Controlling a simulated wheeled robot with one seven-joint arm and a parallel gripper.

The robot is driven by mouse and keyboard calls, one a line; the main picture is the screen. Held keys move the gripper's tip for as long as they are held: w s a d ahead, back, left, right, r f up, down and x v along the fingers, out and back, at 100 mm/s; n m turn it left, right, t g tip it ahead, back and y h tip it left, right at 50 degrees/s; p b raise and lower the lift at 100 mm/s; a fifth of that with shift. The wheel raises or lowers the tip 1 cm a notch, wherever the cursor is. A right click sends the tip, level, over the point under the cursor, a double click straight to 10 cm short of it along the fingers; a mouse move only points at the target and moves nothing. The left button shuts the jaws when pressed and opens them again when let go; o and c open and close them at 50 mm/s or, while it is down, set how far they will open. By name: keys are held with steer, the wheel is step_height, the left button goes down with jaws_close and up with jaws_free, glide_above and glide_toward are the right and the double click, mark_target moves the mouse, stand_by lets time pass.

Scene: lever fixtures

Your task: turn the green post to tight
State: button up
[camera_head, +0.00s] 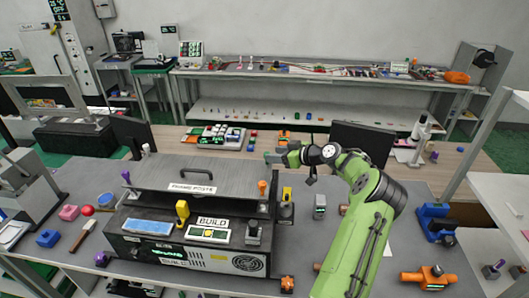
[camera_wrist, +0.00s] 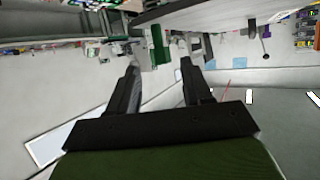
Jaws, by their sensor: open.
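A dark green upright piece (camera_wrist: 159,45), which may be the green post, shows between and beyond my fingertips in the wrist view. I cannot make out a green post in the head view, nor read any tight mark. My gripper (camera_wrist: 158,68) is open, its two black fingers apart with nothing gripped. The panel (camera_head: 215,177) carries a purple post (camera_head: 126,177) at left and an orange post (camera_head: 262,187) at right.
A dark box (camera_head: 190,256) below the panel carries a yellow lever (camera_head: 182,210) and a grey lever (camera_head: 253,232). Another yellow piece (camera_head: 287,193) stands right of the panel. A black monitor (camera_head: 362,140) stands behind my arm. Orange and blue fixtures lie at right.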

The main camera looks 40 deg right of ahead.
mark_target(263, 162)
steer(key=p+x, duration=0.1)
steer(key=x, duration=0.5)
steer(key=shift+w, duration=0.25)
steer(key=shift+s, duration=0.1)
jaws_close()
steer(key=shift+f, duration=0.1)
steer(key=shift+h+b, duration=0.3)
steer(key=shift+b, duration=0.05)
